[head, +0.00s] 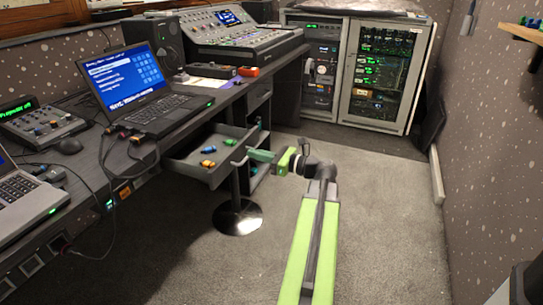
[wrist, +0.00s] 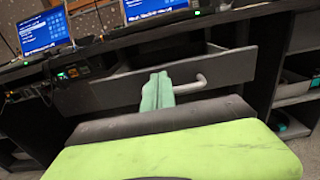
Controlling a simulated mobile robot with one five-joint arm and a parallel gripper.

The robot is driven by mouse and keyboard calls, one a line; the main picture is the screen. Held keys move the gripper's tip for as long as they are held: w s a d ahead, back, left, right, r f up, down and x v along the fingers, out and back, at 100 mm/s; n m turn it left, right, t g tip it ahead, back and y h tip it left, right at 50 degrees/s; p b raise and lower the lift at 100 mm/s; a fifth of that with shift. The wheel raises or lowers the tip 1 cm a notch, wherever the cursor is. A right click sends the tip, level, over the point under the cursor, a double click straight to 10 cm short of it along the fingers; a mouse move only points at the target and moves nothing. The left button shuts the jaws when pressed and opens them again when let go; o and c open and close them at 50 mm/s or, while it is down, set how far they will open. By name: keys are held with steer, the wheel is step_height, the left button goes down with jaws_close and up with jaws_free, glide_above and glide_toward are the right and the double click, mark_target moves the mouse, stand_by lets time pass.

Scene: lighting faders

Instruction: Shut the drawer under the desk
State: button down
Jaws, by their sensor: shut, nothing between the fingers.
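The drawer (head: 193,170) under the desk stands pulled out, with its inside showing from above. Its grey front panel (wrist: 225,70) fills the middle of the wrist view, and its pale bar handle (wrist: 192,85) sits on that panel. My gripper (head: 262,156) is shut and empty, just right of the drawer front in the head view. In the wrist view my gripper (wrist: 157,88) has its green fingers pointing at the panel, beside the handle on its left. I cannot tell whether the fingertips touch the panel. Several small coloured items (head: 208,150) lie in the drawer.
The desk (head: 205,112) carries a laptop (head: 138,88), a mixing console (head: 225,32) and cables (head: 105,165) hanging over its edge. A round metal base (head: 237,217) stands on the floor below the drawer. Equipment racks (head: 345,65) stand at the back. The carpet (head: 385,220) at right is clear.

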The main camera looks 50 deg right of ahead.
mark_target(236, 149)
steer(key=x, duration=0.5)
